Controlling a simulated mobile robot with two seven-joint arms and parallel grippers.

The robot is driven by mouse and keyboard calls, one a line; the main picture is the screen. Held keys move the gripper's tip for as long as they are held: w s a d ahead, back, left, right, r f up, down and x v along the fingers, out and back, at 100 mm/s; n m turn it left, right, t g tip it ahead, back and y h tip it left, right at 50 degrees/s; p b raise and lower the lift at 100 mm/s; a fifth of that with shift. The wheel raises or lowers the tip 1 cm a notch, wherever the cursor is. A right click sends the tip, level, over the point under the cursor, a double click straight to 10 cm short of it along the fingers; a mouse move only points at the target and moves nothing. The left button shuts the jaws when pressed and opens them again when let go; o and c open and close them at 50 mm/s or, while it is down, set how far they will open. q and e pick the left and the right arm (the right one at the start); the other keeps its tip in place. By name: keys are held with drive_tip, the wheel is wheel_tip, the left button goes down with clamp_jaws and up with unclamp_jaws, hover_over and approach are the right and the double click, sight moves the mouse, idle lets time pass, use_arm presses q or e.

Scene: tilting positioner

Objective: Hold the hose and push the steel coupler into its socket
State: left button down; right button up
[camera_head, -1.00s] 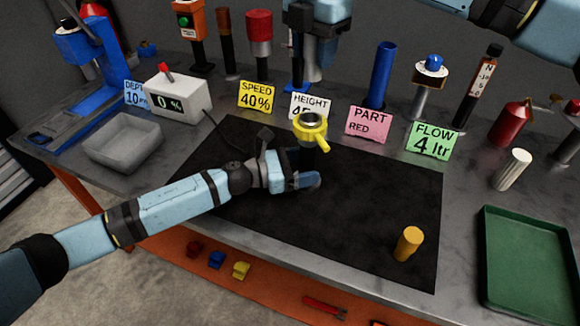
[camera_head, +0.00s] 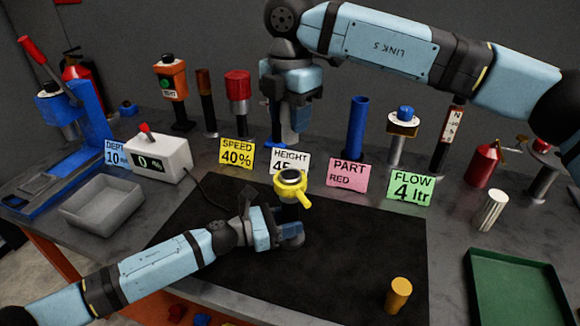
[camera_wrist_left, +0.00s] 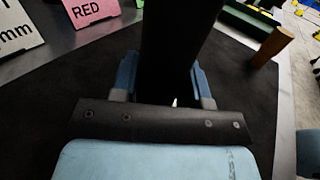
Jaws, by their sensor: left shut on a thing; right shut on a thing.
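A black upright hose (camera_wrist_left: 178,50) stands on the black mat, with a yellow socket (camera_head: 289,188) at its top. The socket has a side lever and a dark round opening facing up. My left gripper (camera_head: 290,235) is shut around the hose below the socket; the left wrist view shows the dark hose between its fingers. My right gripper (camera_head: 293,88) points down above and behind the socket in the picture. It is shut on a grey cylinder, which looks like the steel coupler (camera_head: 290,124). The coupler is apart from the socket; its upper part is hidden by the fingers.
Cards, including a pink one (camera_head: 347,175), stand behind the mat (camera_head: 340,250). A yellow-orange cylinder (camera_head: 398,295) stands at the mat's front right. A green tray (camera_head: 510,290) lies right and a grey bin (camera_head: 102,207) left. Several posts line the back.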

sight(292, 174)
drive_tip(key=shift+f+m, duration=0.65)
drive_tip(key=shift+m, duration=0.25)
wheel_tip(292, 174, down, 10)
drive_tip(key=shift+f, duration=0.1)
use_arm(q)
drive_tip(key=shift+s+d+r, duration=0.2)
drive_tip(key=shift+r, duration=0.05)
use_arm(e)
drive_tip(key=shift+s+d+f, duration=0.1)
drive_tip(key=shift+d+f, duration=0.05)
drive_tip(key=shift+f, duration=0.6)
use_arm(q)
drive_tip(key=shift+a, duration=0.15)
use_arm(e)
drive_tip(key=o, duration=1)
drive_tip(key=shift+f, duration=0.1)
use_arm(q)
drive_tip(key=shift+w+a+f, duration=0.1)
drive_tip(key=shift+w+f, duration=0.1)
drive_tip(key=shift+f, duration=0.1)
use_arm(e)
drive_tip(key=r, duration=1.4)
drive_tip(key=shift+a, duration=0.2)
